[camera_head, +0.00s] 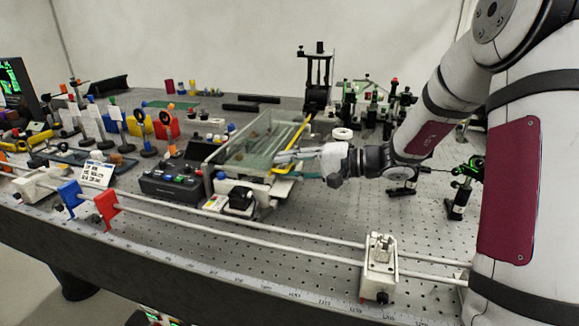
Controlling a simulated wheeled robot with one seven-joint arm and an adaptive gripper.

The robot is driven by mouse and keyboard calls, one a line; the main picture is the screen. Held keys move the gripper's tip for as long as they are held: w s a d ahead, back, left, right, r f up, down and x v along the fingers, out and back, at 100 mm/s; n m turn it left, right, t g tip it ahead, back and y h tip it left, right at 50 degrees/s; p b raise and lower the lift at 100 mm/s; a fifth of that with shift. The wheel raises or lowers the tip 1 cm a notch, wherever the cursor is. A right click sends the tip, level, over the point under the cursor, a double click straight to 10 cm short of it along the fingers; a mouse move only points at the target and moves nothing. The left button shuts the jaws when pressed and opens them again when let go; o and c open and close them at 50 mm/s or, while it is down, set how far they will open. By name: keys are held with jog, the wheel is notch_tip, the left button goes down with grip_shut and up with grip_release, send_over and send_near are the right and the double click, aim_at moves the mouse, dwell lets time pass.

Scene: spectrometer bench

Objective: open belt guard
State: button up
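The belt guard (248,138) looks like a clear, greenish cover with a yellow bar (299,131) along its right side. It sits over a light-framed unit in the middle of the bench. My gripper (279,161) reaches in from the right, with its fingers pointing left at the right end of the guard, close to the yellow edge. The fingers are small and overlap the guard and frame here. I cannot tell whether they touch the guard or hold its edge, nor whether they are open or shut.
A dark control box (172,184) with knobs stands left of the guard. Two pale rails (285,240) run along the front, carrying a white carriage (380,268) and blue and red blocks. Optics crowd the left and back right. The perforated bench right of centre is mostly free.

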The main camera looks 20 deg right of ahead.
grip_shut()
jog(key=shift+r, duration=0.1)
